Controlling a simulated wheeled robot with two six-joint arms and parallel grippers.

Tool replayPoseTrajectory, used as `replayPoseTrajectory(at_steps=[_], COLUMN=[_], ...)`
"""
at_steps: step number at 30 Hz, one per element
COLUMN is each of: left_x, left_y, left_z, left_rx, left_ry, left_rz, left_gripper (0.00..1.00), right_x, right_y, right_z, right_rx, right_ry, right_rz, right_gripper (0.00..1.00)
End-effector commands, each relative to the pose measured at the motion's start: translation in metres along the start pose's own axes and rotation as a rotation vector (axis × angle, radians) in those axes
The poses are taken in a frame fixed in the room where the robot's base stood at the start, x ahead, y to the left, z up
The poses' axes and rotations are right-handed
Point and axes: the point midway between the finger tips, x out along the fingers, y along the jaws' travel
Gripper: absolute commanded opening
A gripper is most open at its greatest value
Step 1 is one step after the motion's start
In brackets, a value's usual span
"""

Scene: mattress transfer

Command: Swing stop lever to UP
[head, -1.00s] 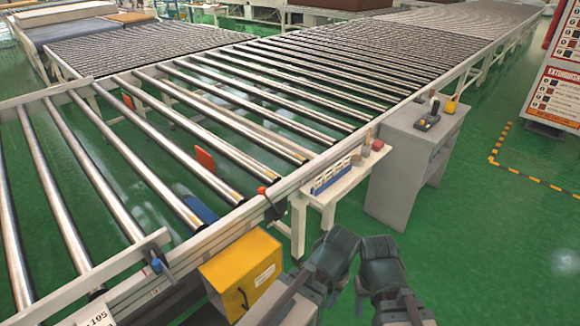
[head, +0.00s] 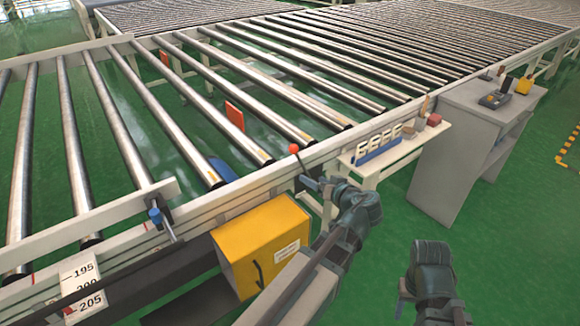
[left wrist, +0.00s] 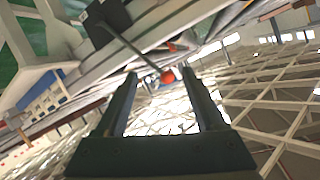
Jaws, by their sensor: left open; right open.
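The stop lever (head: 294,149) has a red ball knob on a thin dark rod and stands at the conveyor's near side rail, its knob above the rail edge. My left gripper (head: 309,183) is open just below and right of the knob, its fingers pointing toward the lever. In the left wrist view, the lever's red knob (left wrist: 168,77) shows between the open fingertips (left wrist: 160,74), with its rod running up-left to a dark mount (left wrist: 105,20). Whether the fingers touch the rod cannot be told. My right gripper (head: 402,297) is open and empty, low over the green floor.
A yellow box (head: 262,245) hangs below the rail, left of my left arm. A white shelf (head: 400,152) with a blue rack and small items is just right of the lever. A grey cabinet (head: 462,150) stands further right. Open green floor lies at the lower right.

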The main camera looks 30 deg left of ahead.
Motion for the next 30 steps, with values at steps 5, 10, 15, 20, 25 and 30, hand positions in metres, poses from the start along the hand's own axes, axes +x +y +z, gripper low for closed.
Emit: replayPoseTrajectory(at_steps=[5, 10, 15, 20, 25, 30], left_x=[0.036, 0.044, 0.045, 0.050, 0.075, 0.109], left_y=[0.002, 0.000, -0.001, -0.001, -0.003, -0.006], left_z=[-0.010, -0.023, -0.029, -0.032, -0.041, -0.054], left_rx=[-0.134, -0.188, -0.202, -0.202, -0.202, -0.202], left_ry=[0.223, 0.335, 0.365, 0.364, 0.363, 0.362], left_rz=[-0.053, -0.057, -0.056, -0.056, -0.059, -0.059], left_gripper=[0.71, 0.71, 0.71, 0.71, 0.71, 0.71], right_x=[0.053, 0.068, 0.069, 0.068, 0.068, 0.068], right_y=[-0.005, -0.006, -0.006, -0.006, -0.006, -0.006], right_z=[-0.003, -0.004, -0.004, -0.004, -0.004, -0.004], right_rx=[0.000, 0.000, 0.000, 0.000, 0.000, 0.000], right_ry=[0.000, 0.000, 0.000, 0.000, 0.000, 0.000], right_rz=[0.000, 0.000, 0.000, 0.000, 0.000, 0.000], right_gripper=[0.50, 0.50, 0.50, 0.50, 0.50, 0.50])
